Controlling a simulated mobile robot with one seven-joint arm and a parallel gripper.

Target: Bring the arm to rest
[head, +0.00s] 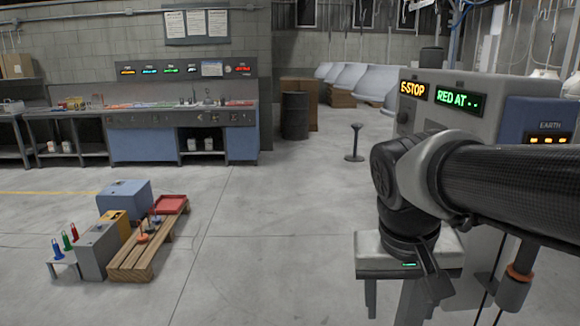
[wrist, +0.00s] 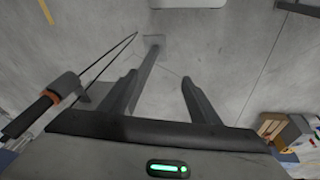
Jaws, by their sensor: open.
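My gripper (head: 411,300) hangs low at the right of the head view, pointing down at the end of my dark, thick arm, which comes in from the right edge. A small green light shows on its pale body. In the wrist view the two dark fingers of my gripper (wrist: 158,82) stand apart with nothing between them. Bare grey floor shows beyond them. A grey post rises behind the fingers in both views; I cannot tell how far off it is.
A grey console (head: 455,115) with lit E-STOP and RED AT signs stands close behind my arm. A black-and-orange handle (head: 514,290) is right of my gripper. A wooden pallet (head: 145,255) with boxes lies at left. A bench (head: 215,140) is at the back.

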